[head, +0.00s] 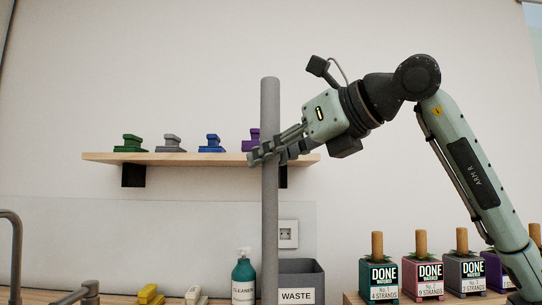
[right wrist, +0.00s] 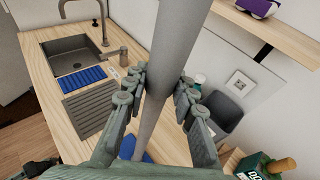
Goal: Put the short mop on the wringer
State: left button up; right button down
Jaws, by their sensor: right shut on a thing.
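My right gripper (head: 268,154) is shut on a grey pole (head: 270,210), which I take to be the handle of the short mop. The pole stands upright in the head view, and its lower end runs out of the picture. In the right wrist view the fingers (right wrist: 158,97) close around the pole (right wrist: 173,40) from both sides. A small blue patch (right wrist: 127,146) shows beside the pole's low end; I cannot tell whether it is mop head or wringer. No wringer is clearly seen. My left gripper is not clearly in view.
A wall shelf (head: 200,158) with several coloured blocks is behind the pole. A counter with a sink (right wrist: 72,57) and blue mat (right wrist: 82,79) lies left. A cleaner bottle (head: 243,278), waste bin (head: 302,274) and several DONE boxes (head: 384,281) stand low down.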

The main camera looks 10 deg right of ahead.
jog(key=c, duration=1.2)
grip_release()
